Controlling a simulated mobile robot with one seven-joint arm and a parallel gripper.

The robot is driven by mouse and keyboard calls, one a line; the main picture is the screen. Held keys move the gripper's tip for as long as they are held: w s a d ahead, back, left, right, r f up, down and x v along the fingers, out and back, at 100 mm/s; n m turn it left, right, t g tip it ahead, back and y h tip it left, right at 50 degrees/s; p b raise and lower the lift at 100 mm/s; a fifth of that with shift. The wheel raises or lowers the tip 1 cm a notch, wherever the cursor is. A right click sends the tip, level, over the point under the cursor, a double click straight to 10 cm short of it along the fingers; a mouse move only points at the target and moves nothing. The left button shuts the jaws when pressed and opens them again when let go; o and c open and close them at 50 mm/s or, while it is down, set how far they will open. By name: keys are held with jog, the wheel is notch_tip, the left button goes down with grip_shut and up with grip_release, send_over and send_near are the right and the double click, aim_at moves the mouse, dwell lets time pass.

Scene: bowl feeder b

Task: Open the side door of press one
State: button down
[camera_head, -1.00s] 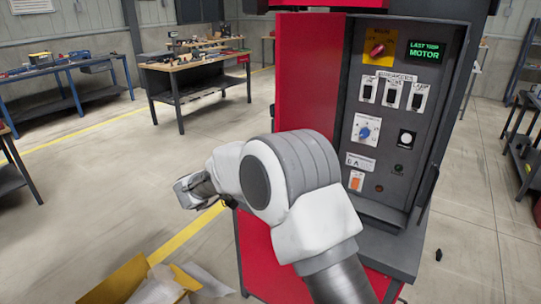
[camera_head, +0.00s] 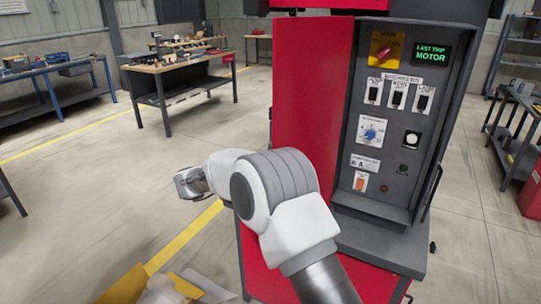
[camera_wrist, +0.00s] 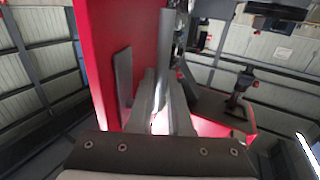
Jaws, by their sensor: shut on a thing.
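Press one stands at the centre right of the head view, with a red side (camera_head: 312,95) and a grey control face (camera_head: 395,140). In the wrist view a red panel (camera_wrist: 97,50) rises on the left, with a flat grey plate on it. My gripper (camera_wrist: 160,100) is shut on an upright grey bar (camera_wrist: 165,45), which looks like the side door's handle. A lit red surface (camera_wrist: 205,126) shows to the right of the fingers. My arm hides the lower side of the press in the head view. I cannot tell how far the door stands open.
A wooden workbench (camera_head: 180,68) with tools and a blue bench (camera_head: 45,90) stand behind on the left. A yellow open box (camera_head: 125,287) lies on the floor at the bottom left. A dark shelf (camera_head: 515,125) stands at the right.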

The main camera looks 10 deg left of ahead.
jog(key=shift+a, duration=0.1)
dwell(0.4)
jog(key=c, duration=0.8)
grip_release()
jog(key=shift+c, duration=0.2)
jog(key=b+v, duration=0.1)
jog(key=v, duration=1.6)
jog(key=shift+a, duration=0.15)
jog(key=shift+s, duration=0.15)
